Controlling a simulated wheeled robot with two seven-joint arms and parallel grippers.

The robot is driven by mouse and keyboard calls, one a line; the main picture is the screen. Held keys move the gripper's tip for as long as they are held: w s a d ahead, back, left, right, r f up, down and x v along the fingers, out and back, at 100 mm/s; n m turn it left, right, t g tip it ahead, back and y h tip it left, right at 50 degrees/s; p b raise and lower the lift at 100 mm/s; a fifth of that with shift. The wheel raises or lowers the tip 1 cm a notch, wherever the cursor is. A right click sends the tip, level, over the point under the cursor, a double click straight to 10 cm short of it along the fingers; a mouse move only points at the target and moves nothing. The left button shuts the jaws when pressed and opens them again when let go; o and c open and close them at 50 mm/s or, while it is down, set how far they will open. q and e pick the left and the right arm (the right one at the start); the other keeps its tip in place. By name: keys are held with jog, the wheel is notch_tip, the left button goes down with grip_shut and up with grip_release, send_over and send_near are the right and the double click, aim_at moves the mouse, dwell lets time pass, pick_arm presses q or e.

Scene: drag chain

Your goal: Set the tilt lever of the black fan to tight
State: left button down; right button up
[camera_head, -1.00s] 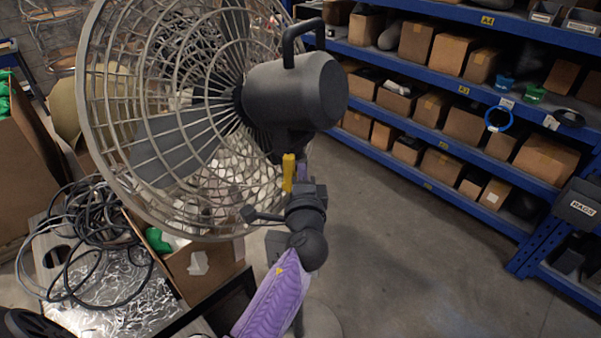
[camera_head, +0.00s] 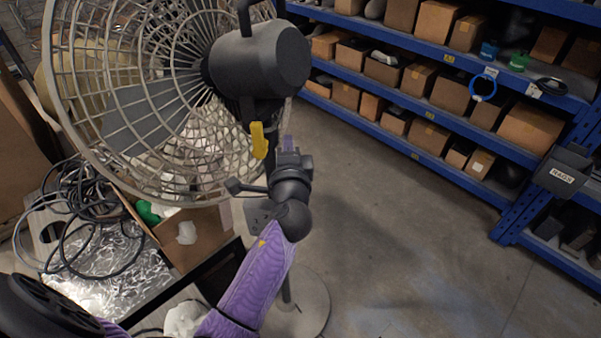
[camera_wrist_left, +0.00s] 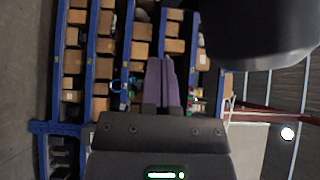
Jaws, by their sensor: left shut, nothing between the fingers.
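The black fan has a dark motor housing (camera_head: 262,60) with a top handle and a round wire cage (camera_head: 90,130). Its yellow tilt lever (camera_head: 258,140) hangs nearly upright under the rear of the housing. My left gripper (camera_head: 288,143) is shut and empty, just right of the lever with a small gap between them in the head view. In the left wrist view, the purple fingers (camera_wrist_left: 162,82) are together, and a large dark rounded shape, likely the motor housing (camera_wrist_left: 262,30), fills the upper right. The lever does not show there. My right gripper is out of view.
The fan's round base (camera_head: 300,305) stands on the floor behind my left forearm. A table with coiled black cable (camera_head: 85,225) and an open cardboard box (camera_head: 195,240) is at left. Blue shelving (camera_head: 420,95) with boxes stands at back right. The floor between is clear.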

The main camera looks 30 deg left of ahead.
aim_at(259, 140)
pick_arm(q)
jog(key=a+v, duration=0.1)
jog(key=v, duration=0.6)
jog(key=shift+s, duration=0.35)
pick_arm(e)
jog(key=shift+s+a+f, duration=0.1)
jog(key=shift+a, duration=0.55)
pick_arm(q)
jog(key=shift+r, duration=0.1)
jog(key=shift+w+a+f+b, duration=0.3)
jog(key=shift+w+a+b, duration=0.3)
jog(key=shift+w+a, duration=0.7)
jog(key=shift+w+a+f+b, duration=0.25)
jog(key=shift+w+a+b, duration=0.35)
jog(key=shift+w+a, duration=0.7)
jog(key=shift+w+a+f+b, duration=0.3)
jog(key=shift+w+a+b, duration=0.3)
jog(key=shift+w+a, duration=0.7)
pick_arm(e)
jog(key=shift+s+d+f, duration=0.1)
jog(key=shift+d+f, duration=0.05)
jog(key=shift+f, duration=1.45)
